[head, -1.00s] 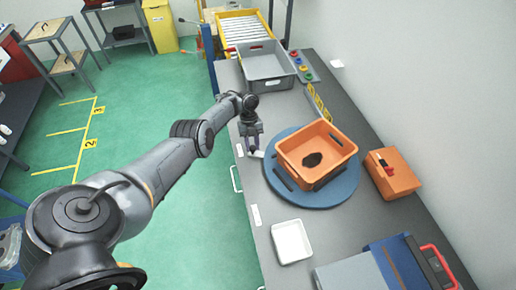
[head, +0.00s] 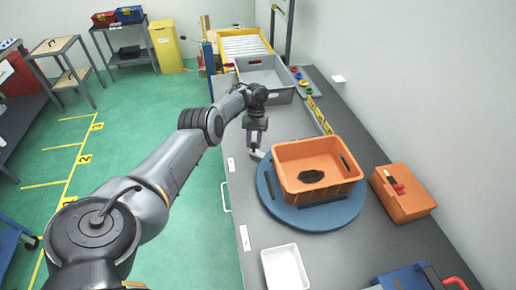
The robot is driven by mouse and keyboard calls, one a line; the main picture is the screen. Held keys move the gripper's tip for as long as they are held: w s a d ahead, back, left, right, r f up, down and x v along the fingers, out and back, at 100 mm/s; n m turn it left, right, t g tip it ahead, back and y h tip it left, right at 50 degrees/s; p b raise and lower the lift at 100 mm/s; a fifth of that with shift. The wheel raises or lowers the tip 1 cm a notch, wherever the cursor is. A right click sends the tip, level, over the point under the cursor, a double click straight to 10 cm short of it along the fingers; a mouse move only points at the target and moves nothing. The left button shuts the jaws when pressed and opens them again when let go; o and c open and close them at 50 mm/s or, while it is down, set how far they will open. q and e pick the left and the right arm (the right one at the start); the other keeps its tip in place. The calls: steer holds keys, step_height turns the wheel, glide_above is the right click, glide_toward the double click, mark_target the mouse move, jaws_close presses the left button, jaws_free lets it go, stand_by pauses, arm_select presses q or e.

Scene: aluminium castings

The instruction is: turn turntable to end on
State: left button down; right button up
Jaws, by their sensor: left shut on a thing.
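The blue round turntable (head: 330,217) lies on the grey bench. An orange crate (head: 316,163) stands on it, its long side facing roughly toward the bottom of the head view. A dark thing (head: 311,176) lies inside the crate; its shape is hard to make out. My left gripper (head: 255,148) points down at the turntable's upper left edge, shut on a small pale piece at the rim; the fingers hide most of that piece. My right gripper is not in view.
A grey bin (head: 288,93) stands behind the turntable, with a roller rack beyond it. An orange case (head: 402,197) lies to the right, near the wall. A white tray (head: 284,267) is in front. A blue item with a red handle is at the lower right.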

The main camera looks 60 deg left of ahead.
arm_select(q)
steer(key=shift+f, duration=0.1)
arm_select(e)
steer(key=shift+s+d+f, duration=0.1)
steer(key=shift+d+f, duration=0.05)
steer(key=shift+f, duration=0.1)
arm_select(q)
steer(key=shift+w, duration=0.1)
steer(key=c, duration=1.1)
jaws_free()
steer(key=shift+o, duration=1.4)
steer(key=shift+w+a, duration=0.15)
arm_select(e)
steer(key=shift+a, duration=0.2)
